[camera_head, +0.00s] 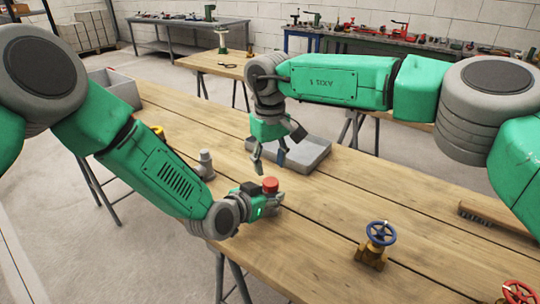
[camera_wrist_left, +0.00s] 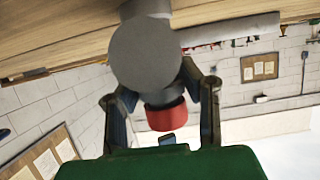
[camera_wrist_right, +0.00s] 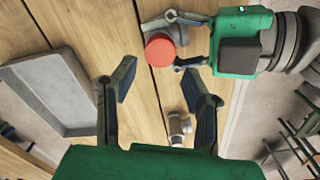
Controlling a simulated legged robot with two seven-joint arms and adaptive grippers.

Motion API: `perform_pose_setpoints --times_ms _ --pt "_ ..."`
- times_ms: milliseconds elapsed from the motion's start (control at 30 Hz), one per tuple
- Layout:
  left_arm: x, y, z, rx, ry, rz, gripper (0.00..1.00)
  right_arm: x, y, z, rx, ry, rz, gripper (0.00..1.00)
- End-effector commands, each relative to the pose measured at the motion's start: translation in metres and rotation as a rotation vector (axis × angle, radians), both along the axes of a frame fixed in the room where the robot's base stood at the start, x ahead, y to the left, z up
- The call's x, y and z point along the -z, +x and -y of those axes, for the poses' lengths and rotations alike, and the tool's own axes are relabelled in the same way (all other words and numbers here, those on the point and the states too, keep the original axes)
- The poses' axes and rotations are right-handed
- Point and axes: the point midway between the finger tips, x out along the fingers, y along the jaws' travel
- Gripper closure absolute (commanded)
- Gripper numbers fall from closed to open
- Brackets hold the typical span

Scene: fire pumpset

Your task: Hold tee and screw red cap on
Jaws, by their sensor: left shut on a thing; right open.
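The grey tee (camera_wrist_left: 145,55) is between the fingers of my left gripper (camera_wrist_left: 165,85), which is shut on it at the table top. The red cap (camera_head: 270,184) sits on the tee's upper end; it also shows in the left wrist view (camera_wrist_left: 166,116) and from above in the right wrist view (camera_wrist_right: 160,49). I cannot tell how far the cap is threaded. My right gripper (camera_head: 268,160) is open and empty, pointing down above the table, behind the cap in the head view. In the head view my left gripper mostly hides the tee.
A grey tray (camera_head: 302,154) lies behind my right gripper. Another grey fitting (camera_head: 205,164) stands left of the cap, partly beside my left arm. A brass valve with blue handwheel (camera_head: 374,244), a red handwheel (camera_head: 519,292) and a brush (camera_head: 495,216) are to the right.

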Motion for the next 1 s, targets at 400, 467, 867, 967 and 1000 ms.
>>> perform_pose_setpoints --times_ms 400,467,867,967,1000 --pt "0.0 0.0 0.0 0.0 -0.001 0.001 1.0 0.055 0.0 0.0 0.001 0.0 0.0 0.59" --pt "0.0 0.0 0.0 0.0 -0.001 0.001 1.0 0.057 0.0 0.0 0.001 0.0 0.0 0.59" --pt "0.0 0.0 0.0 0.0 0.0 0.0 1.0 0.059 0.0 0.0 0.001 0.001 0.001 0.95" --pt "0.0 0.0 0.0 0.0 0.0 0.0 1.0 0.058 0.0 0.0 0.001 0.0 0.001 0.6" --pt "0.0 0.0 0.0 0.0 0.0 0.0 1.0 0.058 0.0 0.0 0.001 0.0 0.001 0.46"
